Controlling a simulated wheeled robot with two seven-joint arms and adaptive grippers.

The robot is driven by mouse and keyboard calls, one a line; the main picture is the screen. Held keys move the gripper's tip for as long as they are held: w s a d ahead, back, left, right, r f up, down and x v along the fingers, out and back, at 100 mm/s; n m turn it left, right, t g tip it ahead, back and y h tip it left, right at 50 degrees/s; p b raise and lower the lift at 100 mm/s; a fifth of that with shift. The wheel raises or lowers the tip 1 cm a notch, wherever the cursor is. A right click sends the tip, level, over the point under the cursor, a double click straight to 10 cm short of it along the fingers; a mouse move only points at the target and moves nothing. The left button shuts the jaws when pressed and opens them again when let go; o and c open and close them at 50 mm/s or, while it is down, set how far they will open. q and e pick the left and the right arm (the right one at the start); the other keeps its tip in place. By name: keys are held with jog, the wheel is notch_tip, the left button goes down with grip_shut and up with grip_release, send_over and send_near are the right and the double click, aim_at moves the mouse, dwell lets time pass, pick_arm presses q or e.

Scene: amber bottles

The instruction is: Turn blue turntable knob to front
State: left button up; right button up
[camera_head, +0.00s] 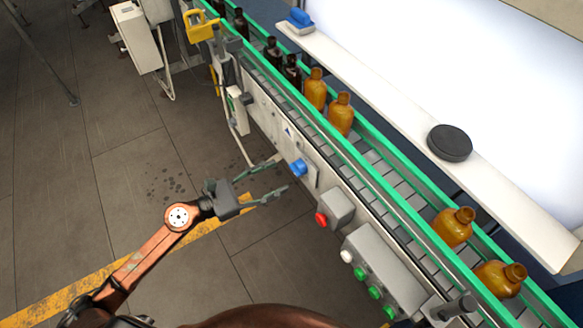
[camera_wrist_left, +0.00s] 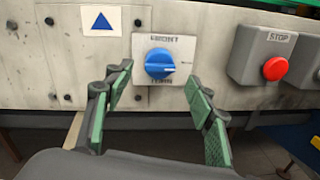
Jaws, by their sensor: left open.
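The blue turntable knob (camera_head: 299,168) sits on the conveyor's side panel in the head view. The knob's grip bar lies about level, left to right. My left gripper (camera_head: 281,174) is open, its two fingers pointing at the knob from the floor side. In the left wrist view the fingertips (camera_wrist_left: 158,72) are spread to either side below the knob and appear apart from it. My right gripper is not in view.
A grey box with a red stop button (camera_wrist_left: 275,68) is right of the knob. A control box with green buttons (camera_head: 362,277) is nearer. Amber bottles (camera_head: 340,113) stand on the conveyor between green rails. A black disc (camera_head: 450,142) lies on the white ledge.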

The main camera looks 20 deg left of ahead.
aim_at(292, 170)
pick_arm(q)
jog(key=x, duration=0.6)
jog(key=shift+a, duration=0.1)
jog(key=c, duration=1.1)
